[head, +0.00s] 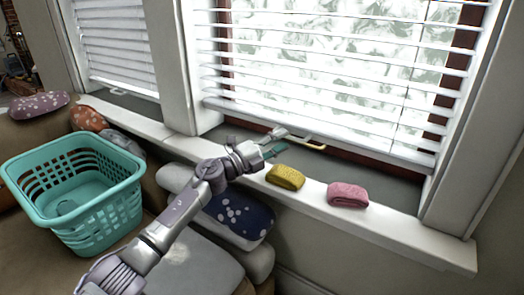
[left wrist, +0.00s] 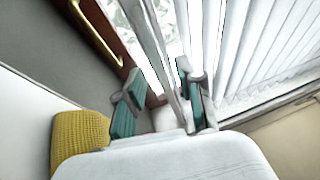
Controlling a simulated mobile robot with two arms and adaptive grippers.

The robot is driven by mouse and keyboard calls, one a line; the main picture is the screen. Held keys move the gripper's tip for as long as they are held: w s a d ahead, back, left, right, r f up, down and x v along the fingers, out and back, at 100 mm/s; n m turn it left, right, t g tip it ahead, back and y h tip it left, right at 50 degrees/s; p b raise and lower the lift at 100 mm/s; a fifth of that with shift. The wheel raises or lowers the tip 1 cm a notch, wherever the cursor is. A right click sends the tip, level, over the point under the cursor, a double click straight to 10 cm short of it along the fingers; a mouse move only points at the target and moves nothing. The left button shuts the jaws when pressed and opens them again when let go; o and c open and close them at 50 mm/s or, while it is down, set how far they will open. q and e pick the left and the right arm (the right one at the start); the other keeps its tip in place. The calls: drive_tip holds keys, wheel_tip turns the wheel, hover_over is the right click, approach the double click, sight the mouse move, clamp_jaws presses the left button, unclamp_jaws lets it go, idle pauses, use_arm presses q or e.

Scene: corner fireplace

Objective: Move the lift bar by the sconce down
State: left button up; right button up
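The wide window's white blind ends in a white bottom bar (head: 380,153), which I take for the lift bar. No sconce is in view, so I cannot confirm which bar is meant. My left gripper (head: 273,142) reaches over the sill to the blind's lower edge. In the left wrist view its teal-padded fingers (left wrist: 158,102) stand apart. A white bar (left wrist: 160,55) runs lengthwise into the gap between them. I cannot tell whether either pad touches it. My right gripper is not in view.
A brass handle (head: 305,144) is on the brown window frame. A yellow folded cloth (head: 285,177) and a pink one (head: 348,195) lie on the white sill (head: 400,232). A teal basket (head: 105,215) and cushions are at left. A second blind (head: 115,45) hangs at upper left.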

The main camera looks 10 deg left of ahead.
use_arm(q)
drive_tip(key=v, duration=0.8)
drive_tip(key=shift+s+a, duration=0.25)
drive_tip(key=shift+s, duration=0.05)
drive_tip(key=shift+s, duration=0.1)
